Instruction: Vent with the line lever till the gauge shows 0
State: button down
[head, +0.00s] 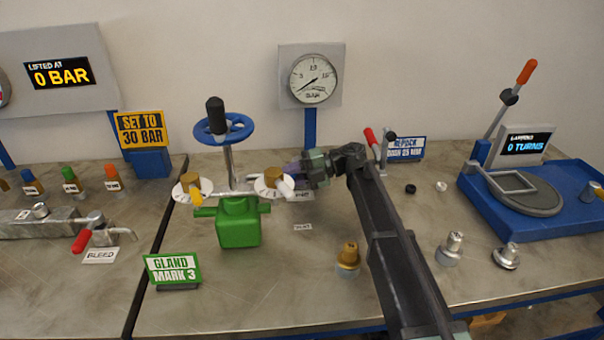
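The round white gauge (313,78) hangs on the back wall above a blue post. Its thin dark needle points to the lower left; the exact reading is too small to tell. My gripper (294,170) is at the right side of the green valve (238,222), beside the right white dial (271,184) with its brass centre. A small label (303,195), seemingly reading VENT, lies just below. The line lever is not clearly seen; my gripper may hide it.
A blue handwheel (224,128) stands above the valve. A red-handled lever (371,138) is behind my arm, and another (82,240) is by the BLEED label. A brass fitting (348,258) stands left of my forearm. The blue turntable unit (545,215) is at right.

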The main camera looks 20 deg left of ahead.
jog(key=c, duration=0.9)
grip_release()
